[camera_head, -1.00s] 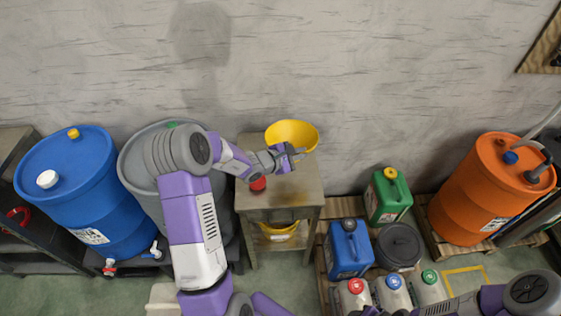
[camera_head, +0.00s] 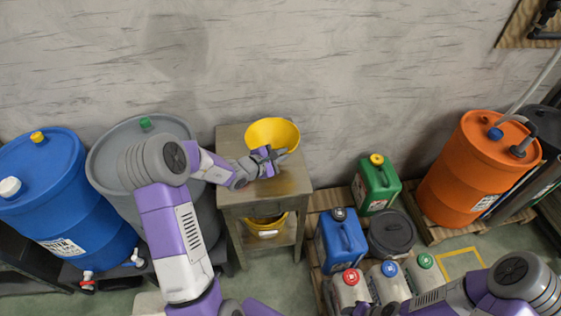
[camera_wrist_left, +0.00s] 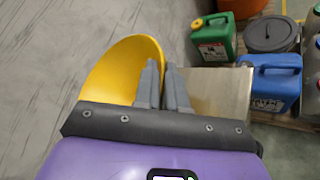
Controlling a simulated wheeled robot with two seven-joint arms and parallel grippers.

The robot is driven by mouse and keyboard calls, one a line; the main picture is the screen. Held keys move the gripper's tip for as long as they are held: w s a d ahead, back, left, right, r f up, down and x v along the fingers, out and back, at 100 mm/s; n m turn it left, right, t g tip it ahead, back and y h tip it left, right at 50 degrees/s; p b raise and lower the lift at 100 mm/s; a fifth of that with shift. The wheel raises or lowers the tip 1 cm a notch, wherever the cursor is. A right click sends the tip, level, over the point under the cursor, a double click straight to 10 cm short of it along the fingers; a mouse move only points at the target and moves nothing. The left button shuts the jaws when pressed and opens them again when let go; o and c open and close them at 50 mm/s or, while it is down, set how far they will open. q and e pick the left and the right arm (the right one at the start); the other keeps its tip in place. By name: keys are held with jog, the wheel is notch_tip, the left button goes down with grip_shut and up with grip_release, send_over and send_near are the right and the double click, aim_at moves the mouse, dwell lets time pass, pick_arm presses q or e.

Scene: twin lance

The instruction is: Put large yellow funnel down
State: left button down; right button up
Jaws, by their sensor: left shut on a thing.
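The large yellow funnel (camera_head: 272,132) is at the back of the small worn table, its wide mouth facing up. My left gripper (camera_head: 268,161) is shut on its near side. In the left wrist view the funnel (camera_wrist_left: 122,72) shows left of and behind the two grey fingers (camera_wrist_left: 162,85), which are close together. The funnel's lower end is hidden, so I cannot tell whether it touches the tabletop (camera_head: 285,183). My right gripper (camera_head: 368,310) is at the bottom edge, partly cut off, and its jaws are unclear.
A yellow container (camera_head: 266,226) sits on the table's lower shelf. A grey barrel (camera_head: 112,150) and a blue barrel (camera_head: 70,200) stand left. Green (camera_head: 375,186) and blue (camera_head: 340,242) canisters stand right, with an orange barrel (camera_head: 470,175) beyond. The table's front right is clear.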

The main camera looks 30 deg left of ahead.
pick_arm(q)
notch_tip(320, 180, down, 3)
jog(key=shift+b, duration=0.35)
jog(key=c, duration=1.7)
grip_release()
jog(key=shift+f, duration=0.2)
jog(key=o, duration=0.5)
jog(key=shift+r, duration=0.15)
